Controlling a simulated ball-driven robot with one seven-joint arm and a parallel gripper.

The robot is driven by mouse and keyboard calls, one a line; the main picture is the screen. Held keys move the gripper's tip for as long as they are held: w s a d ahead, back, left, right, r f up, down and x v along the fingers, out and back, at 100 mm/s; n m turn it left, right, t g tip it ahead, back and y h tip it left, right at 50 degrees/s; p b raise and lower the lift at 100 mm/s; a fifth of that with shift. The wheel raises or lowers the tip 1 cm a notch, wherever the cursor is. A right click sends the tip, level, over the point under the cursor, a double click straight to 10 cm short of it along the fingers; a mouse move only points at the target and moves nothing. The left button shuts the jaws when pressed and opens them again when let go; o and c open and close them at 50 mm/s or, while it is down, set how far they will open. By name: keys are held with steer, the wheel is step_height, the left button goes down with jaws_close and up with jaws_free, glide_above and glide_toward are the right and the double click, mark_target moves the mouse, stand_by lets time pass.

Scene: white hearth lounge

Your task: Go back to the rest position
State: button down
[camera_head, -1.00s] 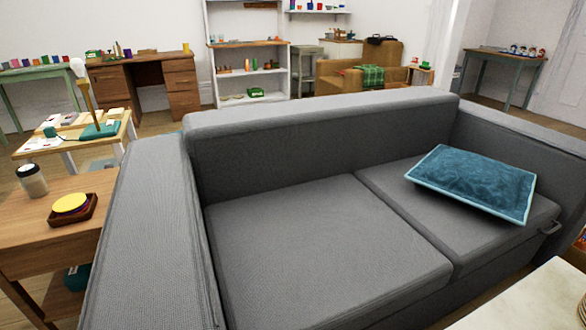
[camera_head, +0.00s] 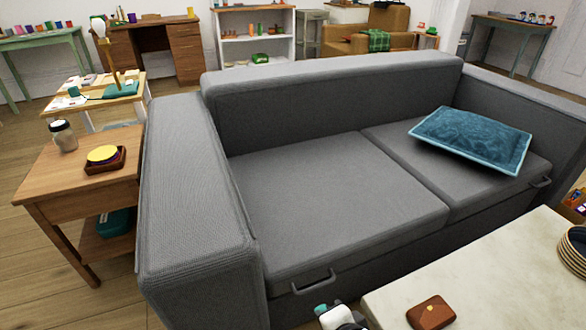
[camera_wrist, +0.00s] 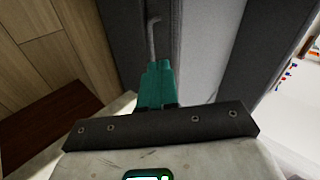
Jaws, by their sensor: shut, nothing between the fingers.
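My gripper (camera_head: 321,309) shows at the bottom edge of the head view, a small white and teal shape just in front of the sofa. In the wrist view its teal fingers (camera_wrist: 157,68) are together, with nothing held between them. A grey bent sofa handle (camera_wrist: 152,36) appears just beyond the fingertips there; I cannot tell the gap. The grey sofa (camera_head: 330,195) has handles on its front, one of them (camera_head: 314,283) close to my gripper in the head view. Most of my arm is out of view.
A pale stone-topped table (camera_head: 490,270) stands at the lower right, close beside my gripper, with a brown case (camera_head: 431,312) and stacked plates (camera_head: 573,250) on it. A wooden side table (camera_head: 75,178) stands left of the sofa. Bare floor (camera_head: 95,300) lies at the lower left.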

steer(key=s+d+f+n+g+h, duration=0.2)
steer(key=s+d, duration=0.2)
steer(key=d, duration=0.4)
steer(key=s+d+f+n+g+h, duration=0.1)
steer(key=s+d+f+n, duration=0.2)
steer(key=d, duration=0.4)
steer(key=s+d+f+n+g, duration=0.2)
steer(key=s+d+n+g, duration=0.1)
steer(key=s, duration=0.5)
steer(key=s+d+f+n+g, duration=0.2)
steer(key=s+d+n, duration=0.15)
steer(key=s, duration=0.45)
step_height(320, 180, up, 29)
steer(key=p, duration=2.9)
steer(key=shift+s+a+r, duration=0.15)
steer(key=shift+s+a, duration=0.05)
steer(key=shift+s, duration=0.1)
steer(key=shift+n, duration=0.25)
